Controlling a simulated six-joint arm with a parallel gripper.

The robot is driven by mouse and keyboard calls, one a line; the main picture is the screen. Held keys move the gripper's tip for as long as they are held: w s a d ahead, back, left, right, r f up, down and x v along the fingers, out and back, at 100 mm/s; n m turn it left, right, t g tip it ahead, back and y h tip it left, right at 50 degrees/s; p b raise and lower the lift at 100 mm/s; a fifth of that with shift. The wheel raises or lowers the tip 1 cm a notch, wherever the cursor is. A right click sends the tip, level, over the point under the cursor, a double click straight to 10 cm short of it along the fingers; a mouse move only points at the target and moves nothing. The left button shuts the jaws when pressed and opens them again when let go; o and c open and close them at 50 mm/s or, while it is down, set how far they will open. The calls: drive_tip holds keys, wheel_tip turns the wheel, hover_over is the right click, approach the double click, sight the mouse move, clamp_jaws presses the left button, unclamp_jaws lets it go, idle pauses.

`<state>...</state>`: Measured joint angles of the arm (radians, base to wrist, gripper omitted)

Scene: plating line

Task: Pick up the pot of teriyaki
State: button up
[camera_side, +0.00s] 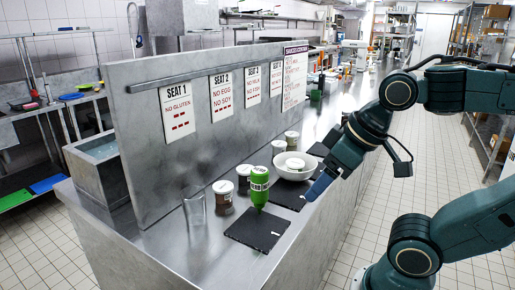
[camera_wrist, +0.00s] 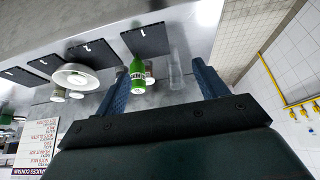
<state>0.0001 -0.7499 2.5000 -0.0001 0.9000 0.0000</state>
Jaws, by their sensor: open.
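Several small lidded pots with white labels stand on the steel counter. One dark pot (camera_side: 223,196) and another (camera_side: 244,180) stand behind the green bottle, and two more pots (camera_side: 278,148) (camera_side: 291,141) stand farther back near the bowl. The labels are too small to read, so I cannot tell which is teriyaki. My gripper (camera_side: 318,187) is open and empty above the counter, right of the pots. In the wrist view my gripper's blue fingers (camera_wrist: 164,80) are spread wide, with the green bottle and a partly hidden pot (camera_wrist: 149,78) beyond them.
A green bottle (camera_side: 259,187) stands at the near slate (camera_side: 257,232). A clear glass (camera_side: 194,215) stands left of the pots. A white bowl (camera_side: 294,167) sits behind the bottle. An upright partition (camera_side: 150,112) with seat signs runs along the counter's left side.

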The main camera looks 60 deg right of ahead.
drive_tip(key=shift+o, duration=0.3)
drive_tip(key=w+d+r+m+g, duration=0.1)
drive_tip(key=w+d+r+m, duration=0.3)
drive_tip(key=w, duration=0.5)
drive_tip(key=m+g, duration=0.5)
drive_tip(key=m, duration=1.1)
hover_over(245, 169)
wheel_tip(245, 169, down, 10)
drive_tip(key=shift+d, duration=0.1)
drive_tip(key=shift+f, duration=4.25)
